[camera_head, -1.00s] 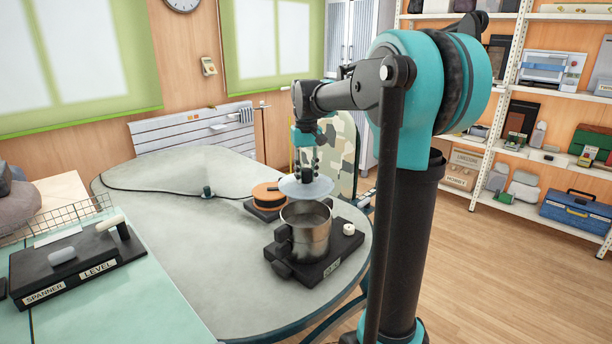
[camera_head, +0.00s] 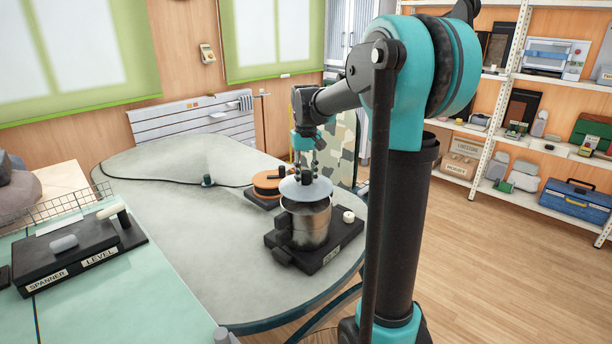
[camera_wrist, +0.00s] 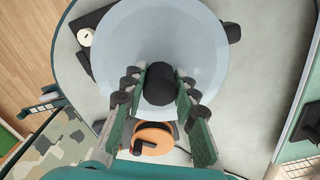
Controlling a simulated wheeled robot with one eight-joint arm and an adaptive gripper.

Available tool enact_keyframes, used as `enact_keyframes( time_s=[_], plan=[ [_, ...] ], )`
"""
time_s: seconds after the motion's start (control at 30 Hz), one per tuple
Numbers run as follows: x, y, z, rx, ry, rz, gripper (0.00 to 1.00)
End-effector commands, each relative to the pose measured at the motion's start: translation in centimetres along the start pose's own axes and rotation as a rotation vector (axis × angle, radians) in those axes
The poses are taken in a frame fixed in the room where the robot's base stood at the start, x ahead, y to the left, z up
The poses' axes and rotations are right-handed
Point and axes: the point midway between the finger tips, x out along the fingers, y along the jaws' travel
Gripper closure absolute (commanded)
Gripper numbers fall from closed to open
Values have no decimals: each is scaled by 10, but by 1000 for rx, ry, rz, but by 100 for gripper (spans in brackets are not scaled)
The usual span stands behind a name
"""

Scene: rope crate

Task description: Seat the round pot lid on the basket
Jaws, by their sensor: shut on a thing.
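The round pale lid (camera_head: 318,189) with a black knob is over the mouth of a metal pot (camera_head: 308,228). The lid hides most of the pot's opening, and I cannot tell whether it touches the rim. My gripper (camera_head: 307,174) is above the lid, shut on its knob. In the wrist view the two fingers (camera_wrist: 159,88) stand on either side of the black knob (camera_wrist: 159,80), and the lid (camera_wrist: 165,40) hides the pot beneath. The pot stands on a black base (camera_head: 336,246). A wire basket (camera_head: 75,205) is at the left.
An orange reel (camera_head: 268,184) on a dark base sits just behind the pot. A white knob (camera_head: 348,216) stands on the black base's right side. A black labelled tray (camera_head: 80,262) lies at left. The grey table's (camera_head: 190,230) left-middle is clear except for a cable.

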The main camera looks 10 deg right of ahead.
Motion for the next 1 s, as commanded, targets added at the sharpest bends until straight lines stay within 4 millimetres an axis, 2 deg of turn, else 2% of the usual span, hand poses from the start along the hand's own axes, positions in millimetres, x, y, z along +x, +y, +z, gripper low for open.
enact_keyframes(
  time_s=[0.6,1.0],
  plan=[
    [0,0,0,0,0,0,100],
    [13,0,0,0,0,0,100]
  ],
)
